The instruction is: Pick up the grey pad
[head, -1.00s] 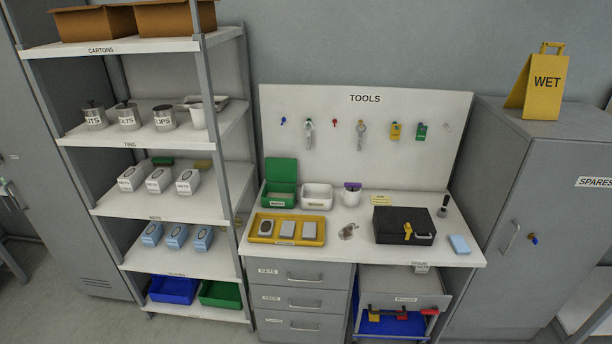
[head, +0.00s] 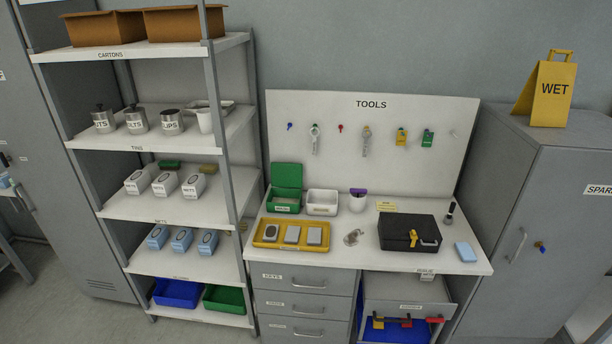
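A yellow tray (head: 258,244) lies on the bench top at the left. In it sit three grey blocks side by side: a left one (head: 271,233) with a dark oval top, a middle one (head: 292,234) and a right one (head: 314,236), both plain and pale grey on top. They are too small to tell which is a pad. Neither of my grippers is in view.
Shelving (head: 165,141) stands left, a grey cabinet (head: 560,190) right.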

